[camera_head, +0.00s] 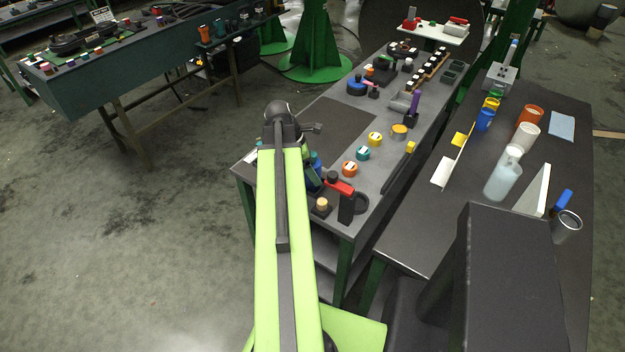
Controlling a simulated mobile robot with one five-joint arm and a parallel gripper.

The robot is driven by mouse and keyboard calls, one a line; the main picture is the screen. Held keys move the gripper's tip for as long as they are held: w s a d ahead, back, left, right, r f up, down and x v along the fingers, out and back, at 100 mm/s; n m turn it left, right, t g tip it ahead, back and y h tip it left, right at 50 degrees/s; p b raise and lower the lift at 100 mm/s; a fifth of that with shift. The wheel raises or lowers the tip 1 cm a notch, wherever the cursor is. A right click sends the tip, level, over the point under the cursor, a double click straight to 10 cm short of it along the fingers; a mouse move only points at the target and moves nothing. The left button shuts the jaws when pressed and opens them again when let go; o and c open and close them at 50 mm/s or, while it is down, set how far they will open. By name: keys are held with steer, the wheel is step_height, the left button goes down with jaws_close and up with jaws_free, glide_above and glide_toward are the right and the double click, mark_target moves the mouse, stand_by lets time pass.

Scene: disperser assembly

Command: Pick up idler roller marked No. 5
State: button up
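Several short round rollers with pale labels stand on the grey workbench (330,210): an orange one (350,168), a teal one (363,153), a yellow one (375,139) and a grey one with a yellow-orange top (399,131). The label numbers are too small to read, so I cannot tell which is No. 5. Blue and teal parts also show close to the right of my arm, partly covered. My lime-green arm reaches up over the bench's left side and bends at a dark joint. My gripper's fingers are hidden or too dark to make out behind the arm.
A red-and-black fixture (341,188) stands at the bench's near edge, with a dark ring (361,203) beside it. A black-and-yellow tool (398,168) lies at the right edge. A dark mat (335,124) is clear. A second table (420,225) with cups and bottles stands right.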

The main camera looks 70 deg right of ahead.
steer(key=shift+c, duration=0.5)
jaws_close()
steer(key=shift+r, duration=0.1)
